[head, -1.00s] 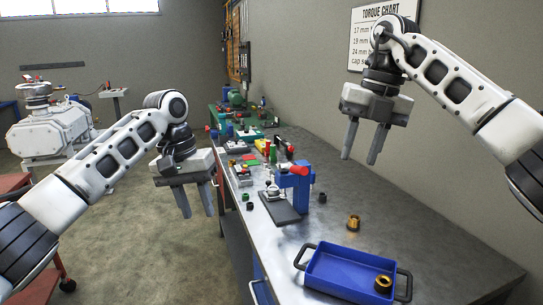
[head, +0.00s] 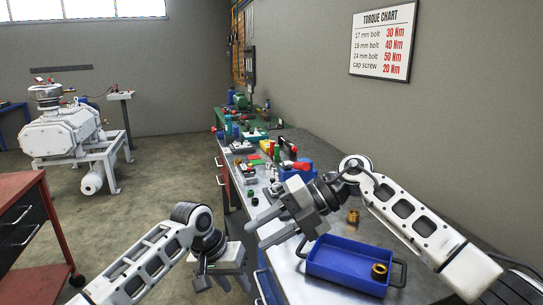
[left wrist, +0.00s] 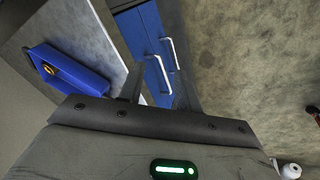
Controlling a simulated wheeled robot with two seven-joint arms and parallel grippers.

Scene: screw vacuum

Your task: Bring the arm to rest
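My left gripper (head: 222,284) is low in the head view, beside the bench's left edge and over the floor. Its two fingers stand apart with nothing between them; they also show in the left wrist view (left wrist: 158,92). My right gripper (head: 257,232) points left across the bench edge, fingers apart and empty. It is behind and left of the blue tray (head: 318,279) in the head view and hides part of the bench. The tray, also in the left wrist view (left wrist: 88,88), holds a brass ring (head: 380,269).
A brass fitting (head: 353,216) stands on the metal bench (head: 430,222) behind the tray. A blue fixture (head: 318,157) and several small parts stand farther back. A red cart (head: 25,205) is at left, with a white pump (head: 60,130) behind it. Floor between is clear.

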